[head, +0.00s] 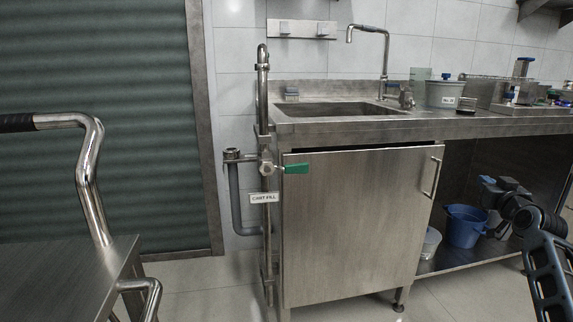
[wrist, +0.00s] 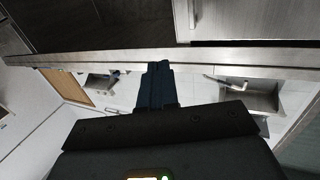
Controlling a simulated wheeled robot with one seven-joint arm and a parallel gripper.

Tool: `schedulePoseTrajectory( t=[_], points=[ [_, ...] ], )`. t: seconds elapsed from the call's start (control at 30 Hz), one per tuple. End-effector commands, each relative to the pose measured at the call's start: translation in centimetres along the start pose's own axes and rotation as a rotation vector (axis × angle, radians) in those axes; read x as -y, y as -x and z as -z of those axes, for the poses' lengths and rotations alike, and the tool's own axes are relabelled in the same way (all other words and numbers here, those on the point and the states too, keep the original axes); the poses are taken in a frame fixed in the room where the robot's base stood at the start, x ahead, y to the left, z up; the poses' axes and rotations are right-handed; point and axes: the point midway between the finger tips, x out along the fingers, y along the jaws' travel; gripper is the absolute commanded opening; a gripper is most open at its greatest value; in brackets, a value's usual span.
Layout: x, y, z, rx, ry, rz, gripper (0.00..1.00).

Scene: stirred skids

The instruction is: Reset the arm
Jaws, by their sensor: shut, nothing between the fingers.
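My gripper (wrist: 159,68) points up the middle of the wrist view, its dark fingers together and nothing between them. In the head view my arm (head: 545,265) rises at the lower right edge and is bent. Its dark end is in front of the open space under the counter, to the right of the cabinet. The fingertips are too small and dark to make out there.
A steel counter (head: 440,127) with a sink (head: 340,112) runs across the back. Below it are a cabinet door (head: 355,225), a green-handled valve (head: 296,168) and a blue bucket (head: 464,228). A steel cart (head: 70,280) stands at the left. Floor shows between cart and cabinet.

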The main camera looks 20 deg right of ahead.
Motion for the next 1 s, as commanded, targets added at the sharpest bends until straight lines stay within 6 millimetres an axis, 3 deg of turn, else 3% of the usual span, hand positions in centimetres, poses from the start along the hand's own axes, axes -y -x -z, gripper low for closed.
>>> schedulePoseTrajectory(
  t=[0.17, 0.37, 0.5, 0.7, 1.0],
  points=[
    [3.0, 1.4, -2.8, 0.013, -0.021, 0.021, 0.00],
    [11.1, 7.0, -9.5, 0.043, -0.070, 0.072, 0.00],
    [16.2, 12.4, -13.6, 0.066, -0.098, 0.107, 0.00],
    [21.8, 21.2, -18.1, 0.105, -0.120, 0.157, 0.00],
    [26.3, 35.5, -21.3, 0.165, -0.114, 0.241, 0.00]
  ],
)
